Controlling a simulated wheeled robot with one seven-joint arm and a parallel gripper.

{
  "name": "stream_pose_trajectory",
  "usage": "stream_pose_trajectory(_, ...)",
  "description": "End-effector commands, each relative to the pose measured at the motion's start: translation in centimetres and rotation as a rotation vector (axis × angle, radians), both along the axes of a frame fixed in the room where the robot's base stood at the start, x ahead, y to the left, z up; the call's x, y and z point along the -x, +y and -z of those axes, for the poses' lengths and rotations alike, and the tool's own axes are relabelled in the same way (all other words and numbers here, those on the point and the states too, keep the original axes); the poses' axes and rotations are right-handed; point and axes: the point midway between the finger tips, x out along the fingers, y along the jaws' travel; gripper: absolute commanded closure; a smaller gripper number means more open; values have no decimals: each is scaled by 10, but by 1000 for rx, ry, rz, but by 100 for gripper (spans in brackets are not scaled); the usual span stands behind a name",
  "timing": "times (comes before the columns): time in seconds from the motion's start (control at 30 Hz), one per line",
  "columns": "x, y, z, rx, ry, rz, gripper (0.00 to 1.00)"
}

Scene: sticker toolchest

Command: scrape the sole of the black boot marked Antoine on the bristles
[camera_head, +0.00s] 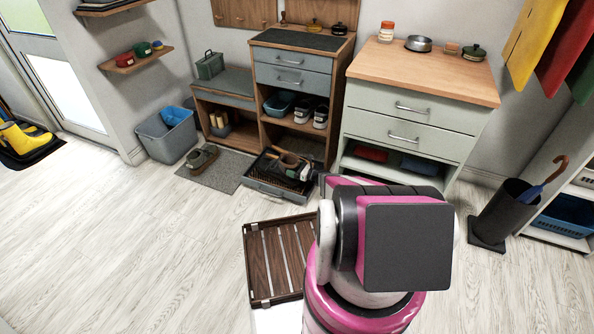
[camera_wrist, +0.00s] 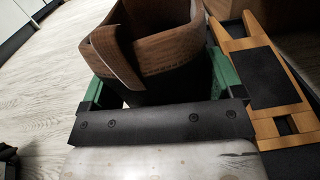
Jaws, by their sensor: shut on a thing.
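In the wrist view a boot with a brown leather cuff (camera_wrist: 165,52) and a dark lower part stands between the green fingers of my gripper (camera_wrist: 158,78). My gripper is shut on it. In the head view the same boot (camera_head: 290,162) shows small and brownish, over a low tray or drawer with a grey front (camera_head: 276,193). A dark bristly surface (camera_head: 275,178) shows inside it. My arm partly hides its right side. The sole is hidden, so I cannot tell whether it touches the bristles. No name mark is readable.
A wooden piece with black pads (camera_wrist: 268,72) lies close right of the boot in the wrist view. A shoe (camera_head: 200,158) sits on a grey mat (camera_head: 222,175). A brown slatted rack (camera_head: 275,262) is at the front. Cabinets stand behind.

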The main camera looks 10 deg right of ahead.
Motion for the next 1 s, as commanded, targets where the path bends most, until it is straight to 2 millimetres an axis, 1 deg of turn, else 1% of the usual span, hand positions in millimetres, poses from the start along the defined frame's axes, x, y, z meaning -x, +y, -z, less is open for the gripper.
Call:
stream_pose_trajectory(0.17, -4, 4, 1, 0, 3, -1, 87)
stream_pose_trajectory(0.5, -19, 25, -1, 0, 2, -1, 87)
stream_pose_trajectory(0.6, -22, 29, -1, 0, 2, -1, 87)
stream_pose_trajectory(0.77, -19, 26, -2, -1, 1, 0, 87)
stream_pose_trajectory(1.0, -9, 13, -1, -1, 1, 0, 87)
